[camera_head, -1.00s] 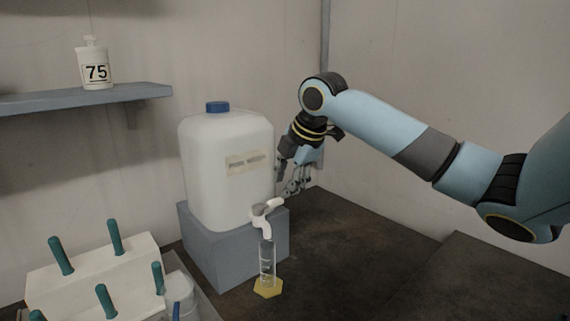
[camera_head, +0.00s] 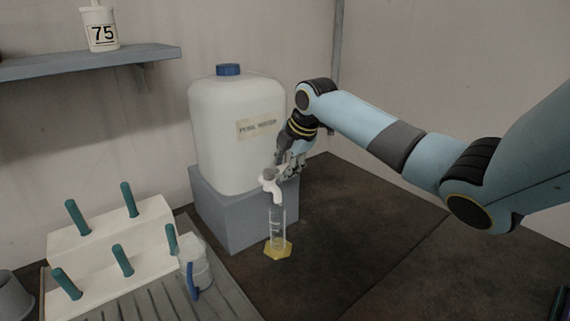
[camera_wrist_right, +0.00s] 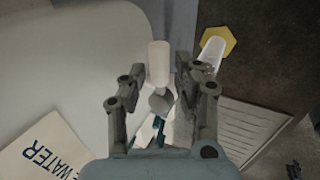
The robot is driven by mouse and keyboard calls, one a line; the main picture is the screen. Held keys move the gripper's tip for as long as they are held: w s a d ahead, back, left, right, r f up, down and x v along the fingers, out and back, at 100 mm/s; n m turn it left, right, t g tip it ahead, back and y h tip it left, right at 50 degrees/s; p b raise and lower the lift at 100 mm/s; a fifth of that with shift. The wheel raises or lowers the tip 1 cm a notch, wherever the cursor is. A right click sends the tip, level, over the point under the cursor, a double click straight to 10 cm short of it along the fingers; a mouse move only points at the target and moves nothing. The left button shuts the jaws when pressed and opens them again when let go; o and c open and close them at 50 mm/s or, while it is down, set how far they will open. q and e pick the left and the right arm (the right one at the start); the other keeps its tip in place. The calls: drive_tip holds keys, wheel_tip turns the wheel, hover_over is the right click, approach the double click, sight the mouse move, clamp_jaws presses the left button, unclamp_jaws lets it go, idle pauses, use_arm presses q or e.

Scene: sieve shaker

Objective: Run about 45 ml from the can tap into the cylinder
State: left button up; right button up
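The white water can (camera_head: 235,135) with a blue cap stands on a grey block (camera_head: 230,222). Its white tap (camera_head: 275,188) sticks out low at the front right; it also shows in the right wrist view (camera_wrist_right: 159,65). The clear cylinder (camera_head: 278,222) stands upright on a yellow hexagonal foot (camera_head: 278,251) below the spout. Its water level cannot be made out. My right gripper (camera_head: 285,168) is at the tap, beside the can. In the right wrist view its fingers (camera_wrist_right: 160,85) are apart, one on each side of the tap, with gaps visible. My left gripper is out of view.
A shelf (camera_head: 90,62) above holds a white container marked 75 (camera_head: 102,32). The dark bench right of the cylinder is clear.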

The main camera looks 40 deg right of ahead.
drive_tip(key=shift+c, duration=0.5)
clamp_jaws()
drive_tip(key=p, duration=0.1)
drive_tip(key=m+p, duration=0.1)
drive_tip(key=shift+s+a+r+h+p, duration=0.2)
drive_tip(key=shift+s+r+h+p, duration=0.05)
drive_tip(key=shift+s+h+p, duration=0.1)
drive_tip(key=shift+f+m, duration=0.1)
drive_tip(key=shift+m, duration=0.4)
use_arm(q)
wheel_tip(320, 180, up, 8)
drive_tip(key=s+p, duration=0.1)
drive_tip(key=p, duration=0.4)
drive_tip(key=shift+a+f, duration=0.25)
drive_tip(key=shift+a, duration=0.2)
use_arm(e)
drive_tip(key=m+h, duration=0.1)
drive_tip(key=m, duration=0.1)
drive_tip(key=s+m+g+h, duration=0.1)
drive_tip(key=m, duration=0.1)
drive_tip(key=shift+s+a+f, duration=0.1)
drive_tip(key=shift+a+f, duration=0.05)
drive_tip(key=shift+a, duration=0.25)
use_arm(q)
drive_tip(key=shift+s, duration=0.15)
